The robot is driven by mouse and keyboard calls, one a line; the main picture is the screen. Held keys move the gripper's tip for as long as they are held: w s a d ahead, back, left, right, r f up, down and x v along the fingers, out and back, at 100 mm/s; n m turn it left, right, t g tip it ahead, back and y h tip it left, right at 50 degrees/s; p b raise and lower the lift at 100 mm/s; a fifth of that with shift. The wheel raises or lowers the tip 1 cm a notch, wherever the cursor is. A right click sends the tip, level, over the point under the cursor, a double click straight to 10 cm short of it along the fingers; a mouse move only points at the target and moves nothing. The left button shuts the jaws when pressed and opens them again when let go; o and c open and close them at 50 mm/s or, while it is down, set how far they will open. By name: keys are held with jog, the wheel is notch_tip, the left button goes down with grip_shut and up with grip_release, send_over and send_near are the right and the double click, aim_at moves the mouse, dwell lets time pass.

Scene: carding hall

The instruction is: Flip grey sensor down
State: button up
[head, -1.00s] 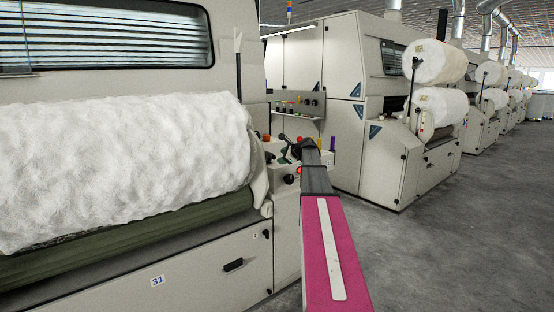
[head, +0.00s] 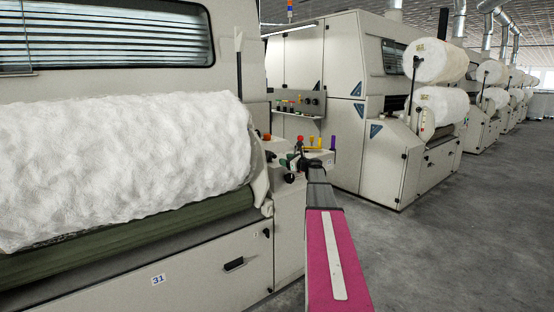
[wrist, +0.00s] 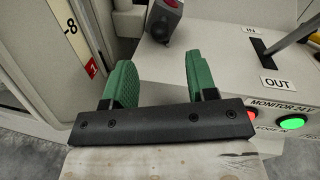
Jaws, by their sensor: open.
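My gripper (wrist: 158,68) is open in the wrist view, with two green fingers apart and nothing between them. A small grey piece with a dark red end (wrist: 164,18) lies beyond the fingertips at the top; it may be the grey sensor, but I cannot tell for sure. It is apart from the fingers. In the head view my gripper (head: 291,163) is small and partly hidden by my own arm, at the control end of the near machine. I cannot make out the grey sensor in the head view.
A lever stands in a slot between IN and OUT labels (wrist: 277,83) at right. A lit green button (wrist: 292,123) and a red one (wrist: 251,115) sit below. Coloured knobs (head: 300,140) stand behind my gripper. A white fibre roll (head: 120,165) is left; grey floor (head: 440,250) is clear.

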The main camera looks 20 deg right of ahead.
aim_at(277, 165)
jog(key=x, duration=0.6)
jog(key=shift+w+a, duration=0.15)
jog(key=shift+w, duration=0.2)
